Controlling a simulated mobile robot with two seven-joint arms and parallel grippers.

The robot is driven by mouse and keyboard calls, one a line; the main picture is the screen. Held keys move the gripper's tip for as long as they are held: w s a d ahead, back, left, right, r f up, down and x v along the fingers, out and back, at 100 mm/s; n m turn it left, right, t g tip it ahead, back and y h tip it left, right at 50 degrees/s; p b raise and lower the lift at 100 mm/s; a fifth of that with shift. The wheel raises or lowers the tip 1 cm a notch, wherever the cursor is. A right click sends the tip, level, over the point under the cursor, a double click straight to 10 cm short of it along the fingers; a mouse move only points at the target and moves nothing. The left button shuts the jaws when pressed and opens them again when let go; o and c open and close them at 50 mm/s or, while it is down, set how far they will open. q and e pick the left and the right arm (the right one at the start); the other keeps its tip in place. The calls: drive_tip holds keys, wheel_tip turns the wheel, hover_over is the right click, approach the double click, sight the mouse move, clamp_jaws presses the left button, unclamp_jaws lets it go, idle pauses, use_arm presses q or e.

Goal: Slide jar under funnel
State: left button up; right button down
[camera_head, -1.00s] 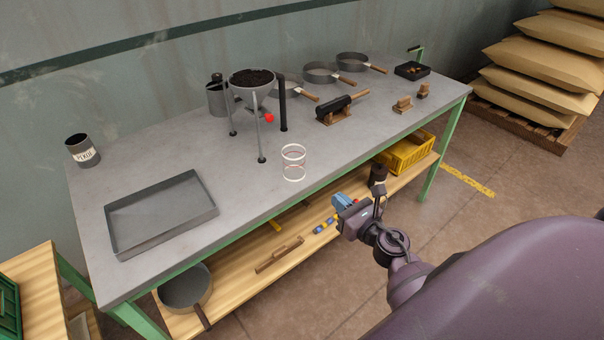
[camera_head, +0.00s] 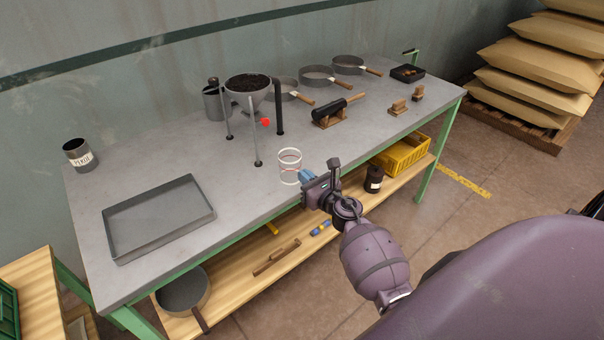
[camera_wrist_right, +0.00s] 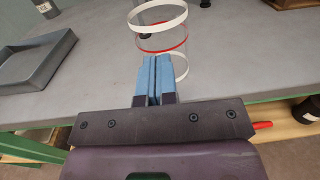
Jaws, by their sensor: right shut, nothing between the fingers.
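The clear jar (camera_head: 290,167) stands upright on the grey bench near its front edge, showing white rings at top and bottom and a red line between. The funnel (camera_head: 249,90), full of dark material, sits on a legged stand behind the jar and to its left. A red knob (camera_head: 265,122) shows below the funnel. My right gripper (camera_head: 304,175) is shut and empty, its blue fingertips close to the jar's front right side. In the right wrist view the jar (camera_wrist_right: 160,42) is just beyond the shut fingers (camera_wrist_right: 154,62); contact cannot be told. My left gripper is not in view.
The stand's front leg (camera_head: 256,135) rises between the jar and the funnel's underside. A shallow grey tray (camera_head: 160,217) lies to the left. A dark roller on a wooden block (camera_head: 330,121) and several sieves (camera_head: 318,76) stand behind right. The bench around the jar is clear.

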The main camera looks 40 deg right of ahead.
drive_tip(key=shift+w, duration=0.65)
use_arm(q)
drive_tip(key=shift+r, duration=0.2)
use_arm(e)
drive_tip(key=shift+w, duration=0.15)
drive_tip(key=shift+w, duration=0.1)
drive_tip(key=w+b, duration=0.2)
drive_tip(key=w, duration=0.3)
drive_tip(key=w+b, duration=0.2)
drive_tip(key=w, duration=0.4)
drive_tip(key=w+b, duration=0.2)
drive_tip(key=w, duration=0.3)
drive_tip(key=shift+w+a+f, duration=0.25)
drive_tip(key=shift+w+f, duration=0.05)
drive_tip(key=shift+w, duration=0.05)
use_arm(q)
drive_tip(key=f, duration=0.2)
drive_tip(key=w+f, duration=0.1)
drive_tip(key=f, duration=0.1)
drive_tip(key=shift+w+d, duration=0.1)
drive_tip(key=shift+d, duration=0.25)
use_arm(e)
drive_tip(key=shift+w+r, duration=0.25)
drive_tip(key=shift+w, duration=0.1)
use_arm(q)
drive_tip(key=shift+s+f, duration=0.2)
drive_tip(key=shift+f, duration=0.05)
use_arm(e)
drive_tip(key=shift+s, duration=0.15)
